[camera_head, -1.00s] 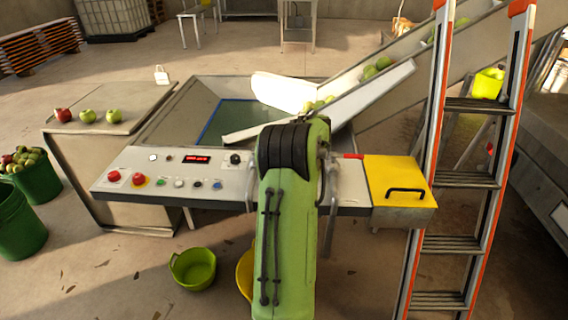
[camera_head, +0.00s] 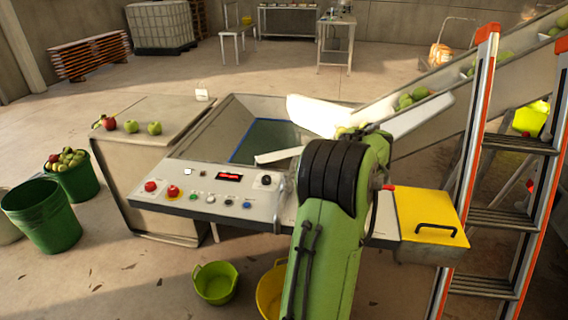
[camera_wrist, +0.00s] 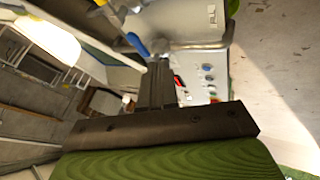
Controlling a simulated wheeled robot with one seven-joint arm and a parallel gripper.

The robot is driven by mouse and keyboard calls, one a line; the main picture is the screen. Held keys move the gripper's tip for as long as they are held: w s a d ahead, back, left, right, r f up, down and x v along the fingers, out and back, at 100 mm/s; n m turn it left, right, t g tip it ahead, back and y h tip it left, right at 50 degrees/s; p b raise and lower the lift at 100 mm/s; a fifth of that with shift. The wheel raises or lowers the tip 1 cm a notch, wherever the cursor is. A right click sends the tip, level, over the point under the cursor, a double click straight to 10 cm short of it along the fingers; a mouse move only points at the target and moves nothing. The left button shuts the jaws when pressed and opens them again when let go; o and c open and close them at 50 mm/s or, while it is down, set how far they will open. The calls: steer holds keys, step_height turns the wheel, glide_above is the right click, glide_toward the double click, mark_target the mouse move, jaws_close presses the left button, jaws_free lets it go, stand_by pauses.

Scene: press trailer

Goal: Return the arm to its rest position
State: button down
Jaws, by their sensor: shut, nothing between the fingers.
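My green arm (camera_head: 325,245) with its black ribbed joint rises in the lower middle of the head view, in front of the control panel (camera_head: 212,200). My gripper is hidden behind the arm there. In the wrist view my gripper (camera_wrist: 158,68) is shut and empty, its dark fingers together. Beyond the fingers, the panel's buttons and a metal rail (camera_wrist: 195,45) show. I cannot tell exactly how far the fingers are from the panel or rail.
The orange-and-grey ladder (camera_head: 470,170) and yellow box (camera_head: 428,212) stand right of my arm. The conveyor chute (camera_head: 410,125) lies behind it. A lime tub (camera_head: 214,283) and yellow tub (camera_head: 268,292) sit on the floor.

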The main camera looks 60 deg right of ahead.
steer(key=w+a+r+y+p, duration=0.1)
steer(key=w+a+r+p, duration=0.3)
steer(key=a, duration=0.6)
steer(key=w+a+r+m+y, duration=0.1)
steer(key=w+a+r, duration=0.1)
steer(key=a+r, duration=0.55)
steer(key=w+a+r+y+p, duration=0.15)
steer(key=a+r, duration=0.25)
steer(key=a, duration=0.7)
steer(key=s+a+r+m+p, duration=0.1)
steer(key=s+a+p, duration=0.4)
steer(key=s+a, duration=0.8)
steer(key=a, duration=0.4)
steer(key=shift+s+a+g, duration=0.3)
